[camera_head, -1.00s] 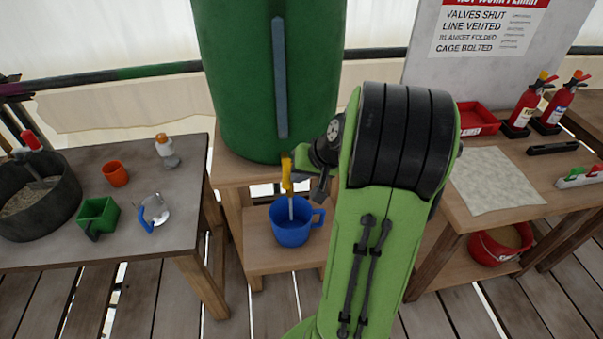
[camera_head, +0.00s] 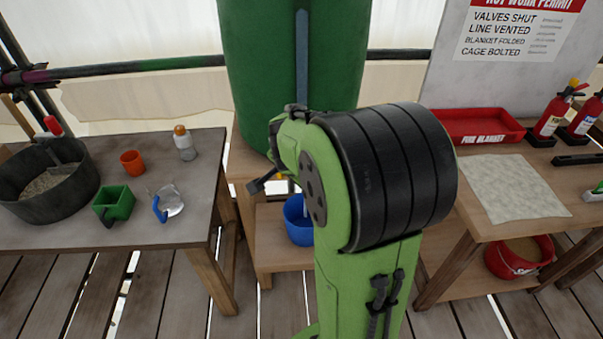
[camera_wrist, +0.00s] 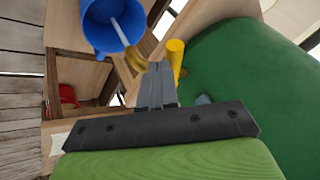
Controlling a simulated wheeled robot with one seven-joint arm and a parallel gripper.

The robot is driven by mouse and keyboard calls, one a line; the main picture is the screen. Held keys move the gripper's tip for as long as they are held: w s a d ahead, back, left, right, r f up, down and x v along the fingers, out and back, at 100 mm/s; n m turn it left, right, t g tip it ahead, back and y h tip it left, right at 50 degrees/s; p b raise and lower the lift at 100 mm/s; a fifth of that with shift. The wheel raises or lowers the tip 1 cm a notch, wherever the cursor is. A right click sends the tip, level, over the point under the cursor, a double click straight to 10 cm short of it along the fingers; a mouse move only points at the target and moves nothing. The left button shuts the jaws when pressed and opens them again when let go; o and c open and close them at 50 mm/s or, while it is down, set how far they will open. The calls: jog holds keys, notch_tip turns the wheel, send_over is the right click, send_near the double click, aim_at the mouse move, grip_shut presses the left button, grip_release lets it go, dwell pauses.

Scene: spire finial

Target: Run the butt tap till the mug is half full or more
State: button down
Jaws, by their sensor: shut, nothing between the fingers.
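The green water butt (camera_head: 262,70) stands on a wooden stand, and it fills the right of the wrist view (camera_wrist: 235,80). The blue mug (camera_head: 298,226) sits below the tap on the lower shelf, partly hidden by my arm. In the wrist view the mug (camera_wrist: 93,28) shows with a pale stream running from the tap spout (camera_wrist: 136,57) into it. The level inside cannot be told. The yellow tap handle (camera_wrist: 175,52) stands beside my gripper (camera_wrist: 157,68), just right of the fingertips. The gripper is shut and empty, close to the tap.
A grey table (camera_head: 185,215) at left holds a dark round tub (camera_head: 48,195), an orange cup, a green scoop and a bottle. A bench at right bears a red tray (camera_head: 478,128), a pale blanket and red extinguishers. A red bucket (camera_head: 520,262) is under it.

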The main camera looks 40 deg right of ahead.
jog(key=w+m+g+h, duration=0.1)
jog(key=m, duration=0.1)
jog(key=w+a+m, duration=0.1)
jog(key=w+m, duration=0.1)
jog(key=shift+a+m+g+h, duration=0.1)
jog(key=shift+m+g+h, duration=0.2)
jog(key=shift+g+h, duration=0.1)
jog(key=shift+w+m+g+h, duration=0.4)
jog(key=shift+w+m+g, duration=0.65)
jog(key=shift+m, duration=0.65)
